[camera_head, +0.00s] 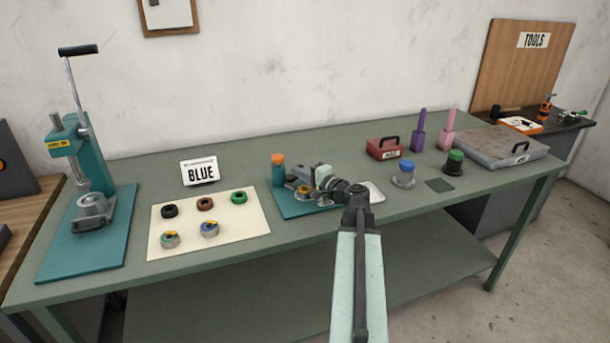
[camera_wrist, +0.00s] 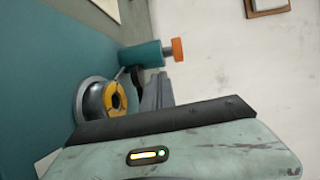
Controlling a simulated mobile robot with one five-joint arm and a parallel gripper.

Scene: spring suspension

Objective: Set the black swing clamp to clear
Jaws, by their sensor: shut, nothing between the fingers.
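The teal fixture base (camera_head: 290,207) lies in the middle of the bench. A teal post with an orange cap (camera_head: 278,170) stands on it; the post (camera_wrist: 142,54) also shows in the wrist view. A dark curved piece beside the post, which looks like the black swing clamp (camera_wrist: 137,77), is partly hidden; its angle is hard to tell. A grey round seat with a yellow-topped ring (camera_head: 303,191) sits next to it, apparently uncovered in the wrist view (camera_wrist: 116,98). My gripper (camera_head: 308,173) is shut and empty over the fixture, close to the post and clamp; contact cannot be told.
A red case (camera_head: 385,149), blue-topped knob (camera_head: 404,174) and green-topped knob (camera_head: 454,162) stand at right. Bare bench lies in front.

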